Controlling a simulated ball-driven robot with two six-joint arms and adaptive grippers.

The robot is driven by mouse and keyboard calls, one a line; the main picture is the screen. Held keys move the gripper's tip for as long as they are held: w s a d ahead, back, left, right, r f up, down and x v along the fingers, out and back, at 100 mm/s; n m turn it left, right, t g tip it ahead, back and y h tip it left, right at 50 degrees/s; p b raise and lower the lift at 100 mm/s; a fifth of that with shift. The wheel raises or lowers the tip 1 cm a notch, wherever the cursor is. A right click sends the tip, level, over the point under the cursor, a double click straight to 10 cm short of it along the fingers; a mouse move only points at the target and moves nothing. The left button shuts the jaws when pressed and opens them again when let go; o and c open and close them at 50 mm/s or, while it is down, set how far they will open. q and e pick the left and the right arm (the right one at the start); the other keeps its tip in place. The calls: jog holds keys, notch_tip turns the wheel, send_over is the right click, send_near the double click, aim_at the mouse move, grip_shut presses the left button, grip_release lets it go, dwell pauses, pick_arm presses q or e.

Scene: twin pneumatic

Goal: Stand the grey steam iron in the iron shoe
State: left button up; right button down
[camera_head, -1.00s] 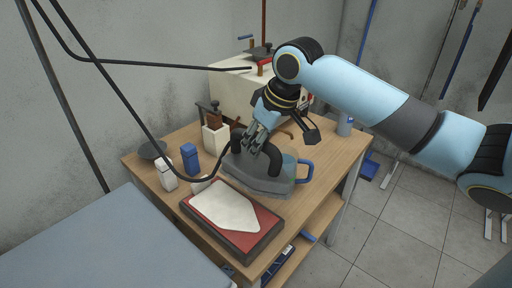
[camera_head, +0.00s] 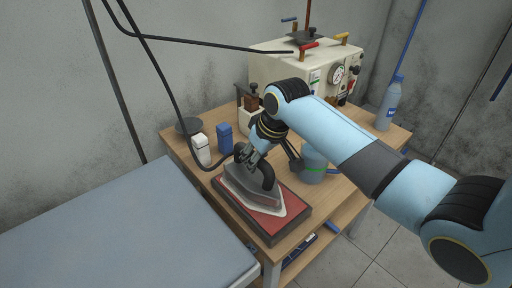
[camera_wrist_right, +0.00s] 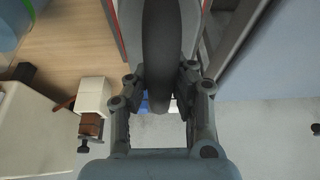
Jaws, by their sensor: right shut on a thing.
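The grey steam iron (camera_head: 245,188) is upright over the white iron shoe (camera_head: 289,206), its tip pointing toward the front right. The shoe lies on a red pad in a dark tray (camera_head: 268,226), and only its pale edge shows around the iron. I cannot tell whether the iron rests fully in the shoe or hovers just above. My right gripper (camera_head: 254,158) is shut on the iron's black handle, which also shows between the fingers (camera_wrist_right: 163,82) in the right wrist view as a dark handle (camera_wrist_right: 160,40). My left gripper is not in view.
A blue-tinted jug (camera_head: 313,168) stands close right of the iron, partly behind my arm. A white bottle (camera_head: 200,149) and blue box (camera_head: 224,138) stand left. A cream machine (camera_head: 290,68) fills the back. A black hose hangs to the iron's rear.

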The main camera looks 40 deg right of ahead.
jog(key=shift+w+r, duration=0.1)
jog(key=shift+w, duration=0.15)
jog(key=c, duration=1.5)
grip_release()
jog(key=shift+s+f, duration=0.2)
jog(key=o, duration=0.3)
jog(key=shift+o, duration=0.2)
jog(key=v, duration=1.2)
